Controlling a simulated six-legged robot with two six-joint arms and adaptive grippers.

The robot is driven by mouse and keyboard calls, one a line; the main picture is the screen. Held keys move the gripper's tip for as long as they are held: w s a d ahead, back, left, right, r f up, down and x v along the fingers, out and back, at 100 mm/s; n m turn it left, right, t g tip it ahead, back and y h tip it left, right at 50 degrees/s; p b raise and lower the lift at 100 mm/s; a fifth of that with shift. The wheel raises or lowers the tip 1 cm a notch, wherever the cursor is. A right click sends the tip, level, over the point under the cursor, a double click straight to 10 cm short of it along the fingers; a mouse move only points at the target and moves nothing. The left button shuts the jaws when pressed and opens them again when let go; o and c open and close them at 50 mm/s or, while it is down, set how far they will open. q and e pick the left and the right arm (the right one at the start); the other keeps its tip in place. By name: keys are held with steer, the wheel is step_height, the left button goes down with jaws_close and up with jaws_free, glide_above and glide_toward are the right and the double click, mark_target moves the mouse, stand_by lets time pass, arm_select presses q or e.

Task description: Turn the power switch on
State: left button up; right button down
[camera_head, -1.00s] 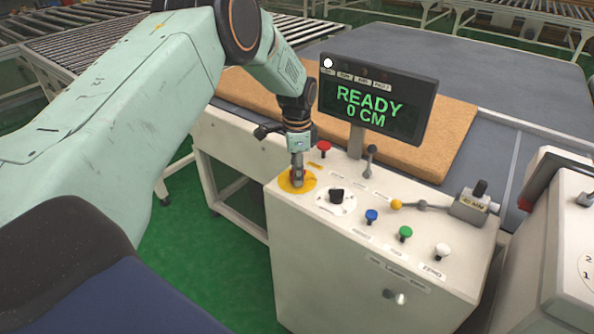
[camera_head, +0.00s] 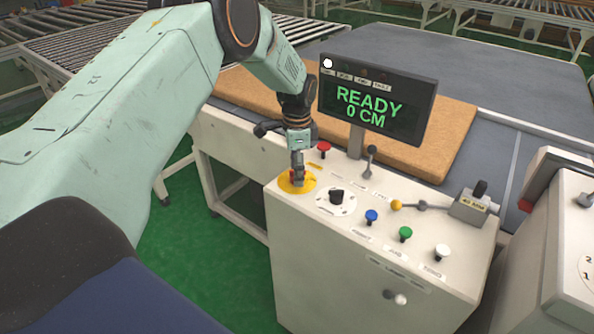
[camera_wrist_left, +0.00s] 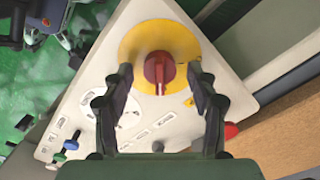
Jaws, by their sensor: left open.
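The power switch appears to be the red rotary knob (camera_wrist_left: 158,72) on a yellow disc (camera_wrist_left: 165,34), at a corner of the cream control console. In the head view the yellow disc (camera_head: 284,183) shows below my left gripper (camera_head: 297,180), which hides most of the knob. In the wrist view my left gripper (camera_wrist_left: 160,78) is open, with one finger on each side of the knob and gaps visible between. The knob's white mark points toward the bottom of that view. The screen (camera_head: 372,103) reads READY 0 CM. My right gripper is not in view.
The console (camera_head: 370,270) also carries a black selector knob (camera_head: 336,196), a red button (camera_head: 324,148), blue (camera_head: 371,215), green (camera_head: 405,233) and white (camera_head: 442,251) buttons, and levers. A tan mattress (camera_head: 440,150) lies behind. Another cream console (camera_head: 565,240) stands at right.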

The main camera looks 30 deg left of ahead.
arm_select(q)
step_height(320, 180, up, 11)
steer(key=shift+r, duration=0.2)
steer(key=shift+f, duration=0.1)
stand_by(0.6)
